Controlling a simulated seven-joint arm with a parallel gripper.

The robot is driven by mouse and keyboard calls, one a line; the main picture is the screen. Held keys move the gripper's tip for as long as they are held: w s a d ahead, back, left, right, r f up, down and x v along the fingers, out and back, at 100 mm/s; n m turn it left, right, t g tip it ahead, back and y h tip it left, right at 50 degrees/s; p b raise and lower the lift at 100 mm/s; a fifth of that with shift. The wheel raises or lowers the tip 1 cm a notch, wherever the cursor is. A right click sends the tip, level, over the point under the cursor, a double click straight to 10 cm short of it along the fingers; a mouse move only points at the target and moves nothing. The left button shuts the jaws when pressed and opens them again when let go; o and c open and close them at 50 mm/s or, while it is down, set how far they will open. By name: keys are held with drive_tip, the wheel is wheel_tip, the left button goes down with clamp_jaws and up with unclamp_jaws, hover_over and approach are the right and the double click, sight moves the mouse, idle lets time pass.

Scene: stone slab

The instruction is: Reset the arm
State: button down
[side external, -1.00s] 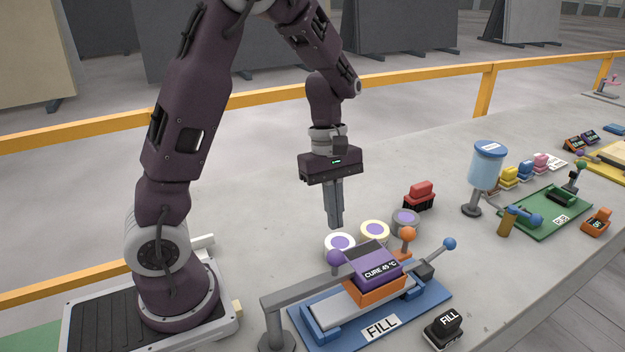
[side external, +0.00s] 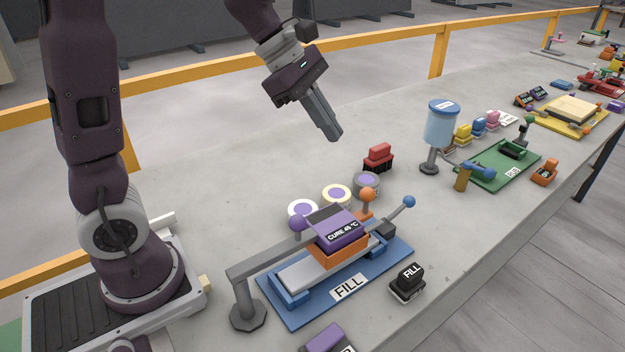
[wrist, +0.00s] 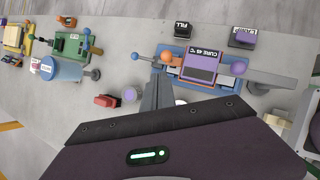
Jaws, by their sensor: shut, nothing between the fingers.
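My gripper (side external: 333,136) is shut and empty. In the side external view it hangs tilted in the air above the slab, behind the blue FILL station, with its fingers pointing down and to the right. In the wrist view the closed fingers (wrist: 157,95) point toward the FILL station. Nothing touches the fingers in either view.
The blue FILL station (side external: 290,312) carries a purple CURE block (side external: 337,229) and levers. Round pots (side external: 337,194), a red block (side external: 378,155) and a blue tank (side external: 441,124) stand nearby. A green station (side external: 485,176) lies right. The slab's back strip is clear.

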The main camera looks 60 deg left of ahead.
drive_tip(key=w+d+r+n+t, duration=0.2)
drive_tip(key=w+r+n+t, duration=0.25)
drive_tip(key=r+n, duration=0.25)
drive_tip(key=s+a+r+n+t+y, duration=0.1)
drive_tip(key=a+r+n+t+y, duration=0.2)
drive_tip(key=n, duration=0.6)
drive_tip(key=s+a+r+n+t+y, duration=0.15)
drive_tip(key=r+n, duration=0.25)
drive_tip(key=n, duration=0.4)
drive_tip(key=s+a+f+n+g+y, duration=0.25)
drive_tip(key=s+f+n+y, duration=0.2)
drive_tip(key=s+n, duration=0.8)
drive_tip(key=s+d+f+n+g+h, duration=0.4)
drive_tip(key=s+d+f+n, duration=0.4)
drive_tip(key=n, duration=0.5)
drive_tip(key=s+d+g, duration=0.1)
drive_tip(key=s, duration=0.1)
drive_tip(key=shift+s+d, duration=0.3)
drive_tip(key=shift+s, duration=0.1)
drive_tip(key=shift+w+r+g, duration=0.1)
drive_tip(key=shift+g, duration=0.15)
